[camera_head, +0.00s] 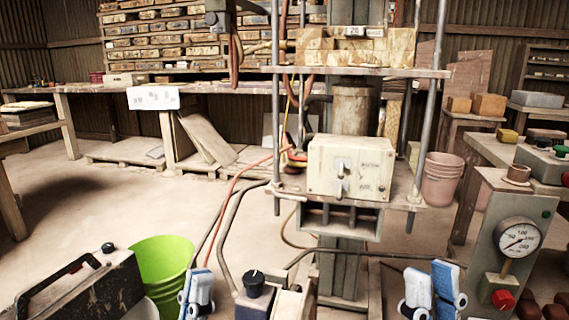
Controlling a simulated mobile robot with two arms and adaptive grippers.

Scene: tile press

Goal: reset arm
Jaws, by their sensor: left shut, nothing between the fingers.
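My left gripper (197,292) points up at the bottom of the head view, between the green bucket and a small box with a black knob. Its blue and white fingers are shut with nothing between them. My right gripper (432,289) is at the bottom right, left of the gauge panel. Its two blue and white fingers stand side by side, and nothing shows between them. I cannot tell whether they are closed. The tile press (346,108) stands behind and between the grippers, with a pale switch box (350,166) on its front. Both grippers look apart from the press.
A green bucket (163,262) stands at the lower left beside a dark worn case (80,288). A panel with a gauge (518,237) and a red button (502,299) is at the right. Hoses hang around the press. Pink buckets (442,179) stand behind. Open floor lies at left.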

